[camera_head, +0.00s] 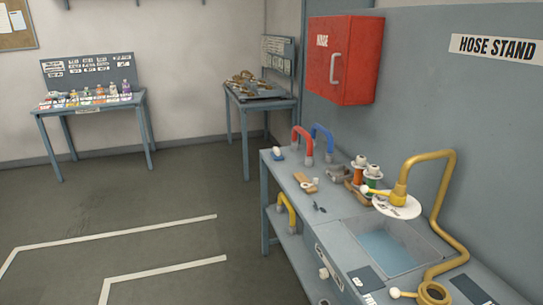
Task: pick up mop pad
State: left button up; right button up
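I cannot pick out a mop pad for certain in the head view. A round white disc (398,206) lies under the yellow hose pipe (450,175) at the edge of the basin (385,250); I cannot tell what it is. Neither of my grippers is in view.
A red hose box (345,60) hangs on the wall above the bench. Red and blue curved pipes (302,140), spools (372,177) and small parts crowd the bench top. Tables with bottles (100,98) and metal parts (255,88) stand behind. The floor (120,215) at left is clear.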

aim_at(276, 155)
jog(key=i+j+z, duration=0.4)
jog(key=i+j, duration=1.3)
jog(key=j, duration=0.1)
